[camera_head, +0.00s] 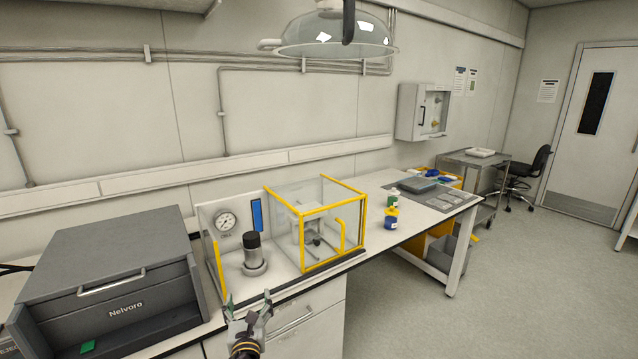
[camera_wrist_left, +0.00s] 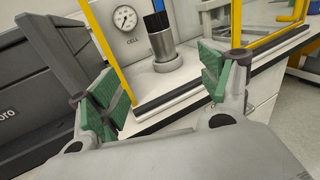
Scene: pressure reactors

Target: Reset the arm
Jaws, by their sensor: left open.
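My left gripper (camera_head: 248,304) is in front of the bench's front edge, at the lower middle of the head view. It is open and empty, its fingers pointing toward the bench. In the left wrist view its green-padded fingers (camera_wrist_left: 165,92) are spread wide apart. Beyond them stands a metal reactor vessel (camera_head: 254,262) with a black top, which also shows in the left wrist view (camera_wrist_left: 163,50). The gripper is apart from the vessel. My right gripper is in neither view.
A dark grey Nelvoro box (camera_head: 115,275) stands left of the vessel. A pressure gauge (camera_head: 226,221) is behind it. A yellow-framed clear enclosure (camera_head: 318,225) stands to the right. Small bottles (camera_head: 391,219) stand farther along the bench. The floor (camera_head: 540,290) at right is clear.

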